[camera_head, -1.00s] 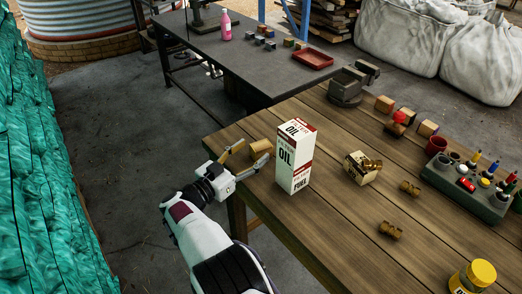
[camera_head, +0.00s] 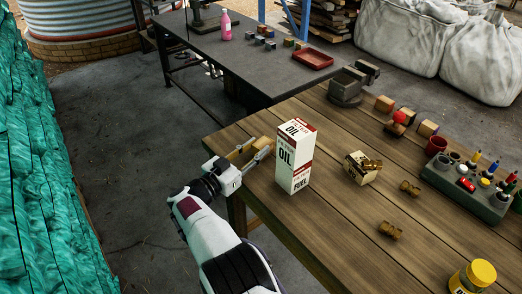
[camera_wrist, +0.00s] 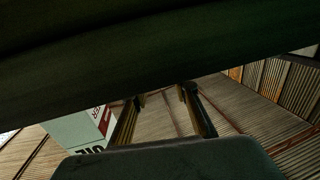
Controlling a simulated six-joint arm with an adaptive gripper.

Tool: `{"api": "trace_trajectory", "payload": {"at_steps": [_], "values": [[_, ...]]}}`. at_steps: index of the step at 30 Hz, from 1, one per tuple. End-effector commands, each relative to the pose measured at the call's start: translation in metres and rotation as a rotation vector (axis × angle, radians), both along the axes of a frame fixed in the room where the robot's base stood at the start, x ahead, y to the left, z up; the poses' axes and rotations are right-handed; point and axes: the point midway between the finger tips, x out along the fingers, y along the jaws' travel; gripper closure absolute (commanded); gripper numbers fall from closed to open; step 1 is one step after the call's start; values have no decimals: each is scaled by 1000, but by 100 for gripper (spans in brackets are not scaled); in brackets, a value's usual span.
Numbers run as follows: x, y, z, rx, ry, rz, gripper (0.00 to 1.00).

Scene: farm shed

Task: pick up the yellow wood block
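The yellow wood block (camera_head: 260,143) sits near the left corner of the wooden bench, behind the oil box. My gripper (camera_head: 258,149) is low at the bench's left edge, its two fingers apart and pointing at the block. The fingertips are close to the block and partly cover it; I cannot tell whether they touch it. In the wrist view, the gripper's two fingers (camera_wrist: 162,100) stand apart with a clear gap between them. I cannot make out the block there; a dark band fills the upper part.
A tall oil box (camera_head: 295,157) stands close right of my gripper. Brass fittings (camera_head: 390,230), a small carton (camera_head: 357,169), a tool caddy (camera_head: 465,190) and a yellow-lidded jar (camera_head: 474,277) stand farther right. A vise (camera_head: 346,88) is at the back edge.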

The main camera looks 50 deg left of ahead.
Motion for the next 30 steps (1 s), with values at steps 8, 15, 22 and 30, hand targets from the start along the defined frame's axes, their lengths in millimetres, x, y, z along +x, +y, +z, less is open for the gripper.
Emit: {"api": "trace_trajectory", "payload": {"at_steps": [8, 15, 22, 30], "values": [[0, 0, 0, 0, 0, 0, 93], [0, 0, 6, 0, 0, 0, 93], [0, 0, 26, 2, 0, 0, 93], [0, 0, 64, 3, 1, -1, 93]]}}
